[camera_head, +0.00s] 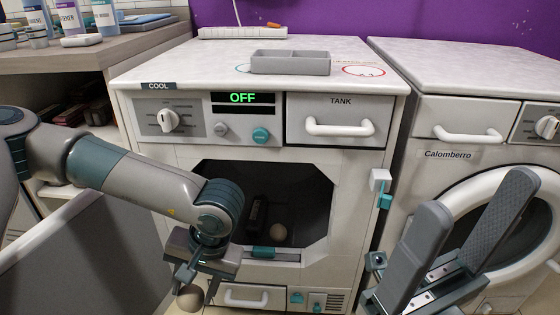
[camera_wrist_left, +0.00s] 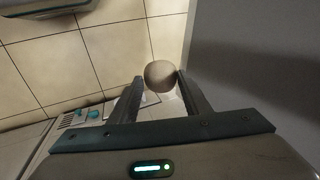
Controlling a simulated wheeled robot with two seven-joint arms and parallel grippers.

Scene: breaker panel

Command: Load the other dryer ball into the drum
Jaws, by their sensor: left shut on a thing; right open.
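A grey-beige dryer ball (camera_wrist_left: 160,76) is held between the fingertips of my left gripper (camera_wrist_left: 160,82) in the left wrist view. In the head view this ball (camera_head: 190,298) hangs under the left gripper (camera_head: 188,278), low and in front of the dryer's left side, outside the drum. The dryer drum (camera_head: 300,190) shows as a dark octagonal opening, partly covered by my left arm. My right gripper (camera_head: 472,205) is open and empty at the lower right, in front of the washer.
The dryer top carries a grey tray (camera_head: 290,62). The dryer display reads OFF. A teal-and-white latch (camera_head: 381,188) is right of the opening. A washer (camera_head: 440,120) stands at the right, and a shelf unit (camera_head: 100,50) with bottles at the left. Tiled floor shows in the left wrist view.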

